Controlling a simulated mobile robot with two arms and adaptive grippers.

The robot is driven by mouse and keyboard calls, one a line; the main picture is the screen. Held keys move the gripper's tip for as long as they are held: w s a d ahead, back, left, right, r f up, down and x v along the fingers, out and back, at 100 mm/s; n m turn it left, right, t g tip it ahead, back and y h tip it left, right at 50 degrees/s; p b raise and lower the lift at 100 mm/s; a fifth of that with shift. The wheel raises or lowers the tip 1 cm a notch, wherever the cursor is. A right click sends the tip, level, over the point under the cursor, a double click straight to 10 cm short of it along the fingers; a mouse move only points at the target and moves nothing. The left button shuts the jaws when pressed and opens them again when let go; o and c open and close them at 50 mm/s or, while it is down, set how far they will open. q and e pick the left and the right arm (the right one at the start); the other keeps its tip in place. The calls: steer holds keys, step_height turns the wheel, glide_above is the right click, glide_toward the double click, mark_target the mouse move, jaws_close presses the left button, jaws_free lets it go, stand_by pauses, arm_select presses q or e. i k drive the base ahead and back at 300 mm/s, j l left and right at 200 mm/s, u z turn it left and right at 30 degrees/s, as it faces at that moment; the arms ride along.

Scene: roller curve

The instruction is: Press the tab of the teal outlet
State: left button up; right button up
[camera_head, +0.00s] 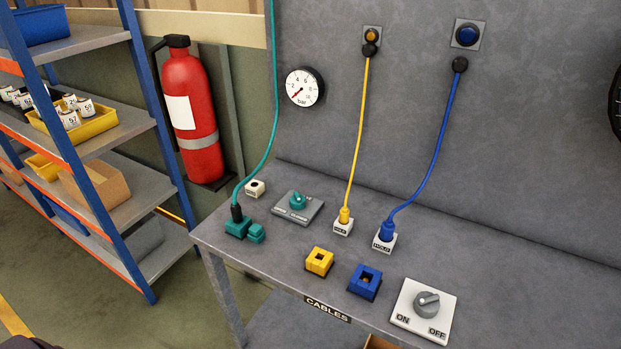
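The teal outlet (235,229) sits at the left end of the grey bench top, near its front edge. A black plug (237,213) on the teal cable (266,150) stands upright in it. A smaller teal block, which looks like its tab (256,234), sticks out on the right side of the outlet. I cannot tell from this view whether the tab is pressed. Neither of my grippers is in view.
Behind the outlet are a small white holder (255,188) and a grey plate with a teal knob (297,202). To the right are a yellow socket (319,262), a blue socket (365,282) and an ON/OFF switch (426,303). Yellow and blue cables hang nearby.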

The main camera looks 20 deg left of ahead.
mark_target(255, 230)
steer(key=u, duration=1.25)
